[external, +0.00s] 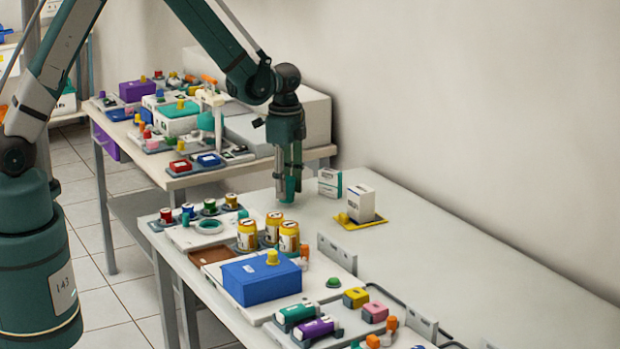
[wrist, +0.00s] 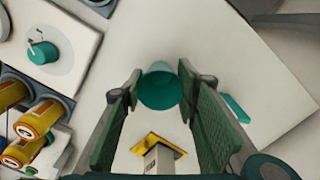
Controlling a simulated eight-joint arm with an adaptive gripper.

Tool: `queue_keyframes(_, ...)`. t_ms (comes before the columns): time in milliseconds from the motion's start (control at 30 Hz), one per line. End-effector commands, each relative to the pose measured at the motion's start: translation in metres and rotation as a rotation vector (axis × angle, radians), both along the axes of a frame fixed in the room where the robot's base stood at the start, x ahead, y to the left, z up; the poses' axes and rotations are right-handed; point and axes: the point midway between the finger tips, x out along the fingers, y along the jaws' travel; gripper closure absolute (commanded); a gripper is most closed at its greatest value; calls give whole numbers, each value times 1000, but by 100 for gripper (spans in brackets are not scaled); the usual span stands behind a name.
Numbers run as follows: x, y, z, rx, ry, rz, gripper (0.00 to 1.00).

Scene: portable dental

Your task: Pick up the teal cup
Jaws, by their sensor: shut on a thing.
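The teal cup (wrist: 162,90) sits between the two finger pads of my gripper (wrist: 160,100) in the wrist view, with its open mouth facing the camera. In the external view the cup (external: 289,190) shows at the tips of my gripper (external: 288,182), partly hidden by the fingers. The fingers are shut on it and point down over the white table, left of the small white box. I cannot tell whether the cup's base touches the table.
A small white and teal box (external: 330,182) and a white box (external: 361,203) on a yellow holder (external: 345,222) stand close to the right. Several yellow jars (external: 272,228) and a blue box (external: 260,280) stand nearer the camera. The table's right side is clear.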

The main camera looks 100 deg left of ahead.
Motion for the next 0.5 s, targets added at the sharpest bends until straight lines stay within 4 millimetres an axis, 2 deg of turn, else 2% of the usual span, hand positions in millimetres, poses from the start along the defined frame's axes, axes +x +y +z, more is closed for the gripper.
queue_keyframes(500, 0, 0, 69, 0, 0, 0, 74)
